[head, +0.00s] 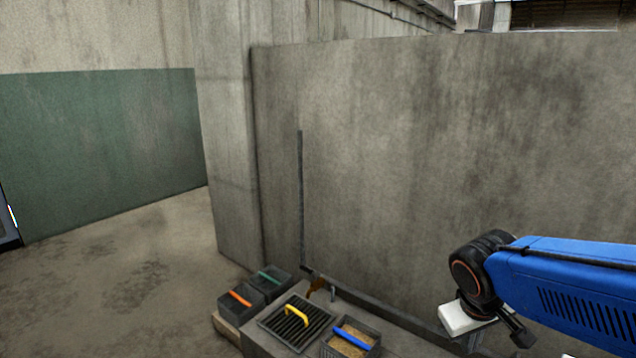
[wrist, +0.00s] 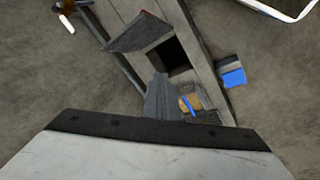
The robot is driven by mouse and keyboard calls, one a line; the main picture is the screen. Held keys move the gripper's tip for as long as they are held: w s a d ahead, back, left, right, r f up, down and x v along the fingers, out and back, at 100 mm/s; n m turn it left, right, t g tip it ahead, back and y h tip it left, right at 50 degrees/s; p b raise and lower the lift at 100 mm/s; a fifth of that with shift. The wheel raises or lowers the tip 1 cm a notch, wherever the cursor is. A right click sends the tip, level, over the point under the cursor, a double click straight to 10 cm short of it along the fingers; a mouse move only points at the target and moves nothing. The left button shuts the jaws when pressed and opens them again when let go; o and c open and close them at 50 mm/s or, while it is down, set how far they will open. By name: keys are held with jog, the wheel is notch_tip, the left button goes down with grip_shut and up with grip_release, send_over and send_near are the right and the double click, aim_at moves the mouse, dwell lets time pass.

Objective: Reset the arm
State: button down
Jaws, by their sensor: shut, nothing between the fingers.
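My gripper (wrist: 159,84) shows in the wrist view as a narrow grey wedge rising from the pale housing at the bottom, shut with nothing held. In the head view my blue arm comes in from the right. The gripper end hangs low at the right, in front of the concrete wall and to the right of the baskets; its fingertips cannot be made out there. In the wrist view the basket with the blue handle (wrist: 188,104) and tan grain lies just right of the gripper wedge, partly hidden.
In the head view, a grate with a yellow handle (head: 296,316), a grain basket with a blue handle (head: 352,339), and bins with orange (head: 240,298) and green (head: 271,275) handles stand by the low concrete ledge (head: 400,322). A vertical pipe (head: 301,200) stands against the wall. The floor (head: 130,270) at left is clear.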

jog(key=s+a+r+m+t+y, duration=0.1)
jog(key=s+r+m+t+y, duration=0.1)
jog(key=s, duration=0.6)
jog(key=shift+s+a+r+y, duration=0.25)
jog(key=shift+s+r+y, duration=0.05)
jog(key=shift+r, duration=0.5)
